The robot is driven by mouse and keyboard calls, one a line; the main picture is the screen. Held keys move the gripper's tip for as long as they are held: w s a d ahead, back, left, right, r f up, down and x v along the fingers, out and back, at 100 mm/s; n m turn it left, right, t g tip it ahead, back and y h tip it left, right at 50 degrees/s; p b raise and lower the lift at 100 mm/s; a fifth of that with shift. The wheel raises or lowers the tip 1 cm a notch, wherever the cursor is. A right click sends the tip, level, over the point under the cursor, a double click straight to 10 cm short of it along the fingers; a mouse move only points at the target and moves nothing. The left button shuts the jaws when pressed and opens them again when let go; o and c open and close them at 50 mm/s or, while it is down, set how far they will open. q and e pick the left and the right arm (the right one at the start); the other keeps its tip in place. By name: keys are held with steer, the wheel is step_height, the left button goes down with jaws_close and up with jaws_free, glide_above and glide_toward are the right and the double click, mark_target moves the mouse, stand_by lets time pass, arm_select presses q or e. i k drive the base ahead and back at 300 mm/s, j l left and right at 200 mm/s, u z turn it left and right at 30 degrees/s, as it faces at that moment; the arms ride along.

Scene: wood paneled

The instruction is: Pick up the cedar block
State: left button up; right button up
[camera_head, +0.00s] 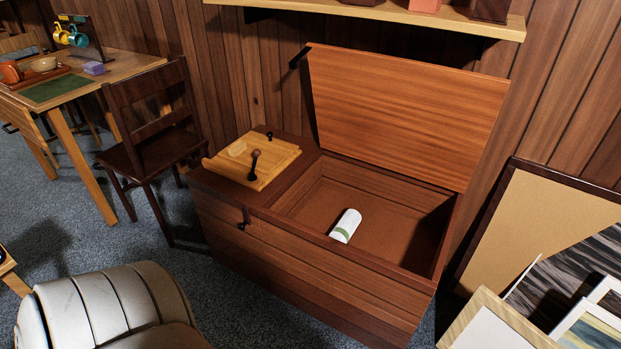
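I cannot make out a cedar block for certain. A reddish-brown wooden chest (305,271) stands against the paneled wall with its lid (408,113) raised. Inside, on the brown floor of the chest, lies a white piece with a green band (346,225), close to the front wall. The rest of the visible floor inside is bare; the part right behind the front wall is hidden. Neither of my grippers is in view.
A pale wooden board (281,172) with dark knobs lies on the chest's left end. A dark chair (155,142) and a table (124,68) stand left. A shelf (390,12) hangs above. Frames (495,325) lean at right. A pale ribbed form (105,305) fills the bottom left.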

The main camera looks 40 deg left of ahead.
mark_target(238, 149)
steer(key=u, duration=1.9)
